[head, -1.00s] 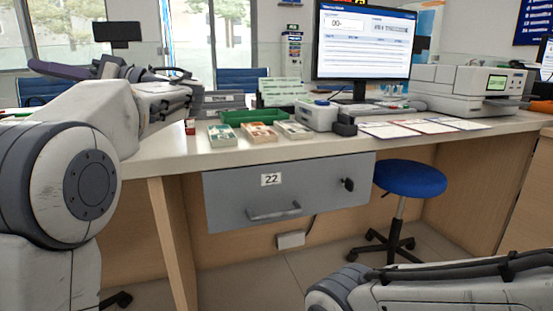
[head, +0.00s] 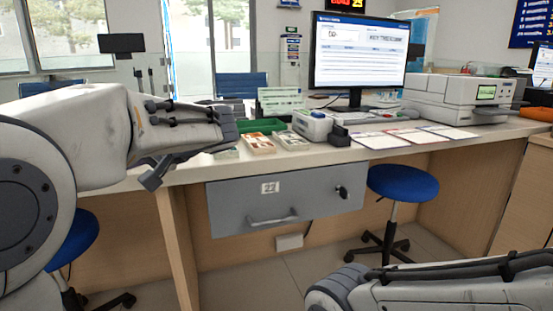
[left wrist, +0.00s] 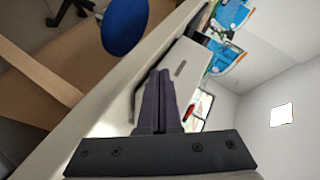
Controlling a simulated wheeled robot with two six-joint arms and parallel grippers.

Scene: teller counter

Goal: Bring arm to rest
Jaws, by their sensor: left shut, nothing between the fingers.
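My left arm (head: 70,135) comes in from the left of the head view and reaches over the counter's left part. A pale box-like thing (left wrist: 178,72) and the counter edge lie beyond the fingers in that view. My right arm (head: 440,288) lies low at the bottom right of the head view, and its gripper is out of frame.
The counter (head: 340,157) holds a green tray (head: 262,126), banknote bundles (head: 260,144), a monitor (head: 360,50), a printer (head: 458,97) and papers (head: 410,137). A grey drawer (head: 285,200) is shut below. Blue stools (head: 403,182) stand on the floor.

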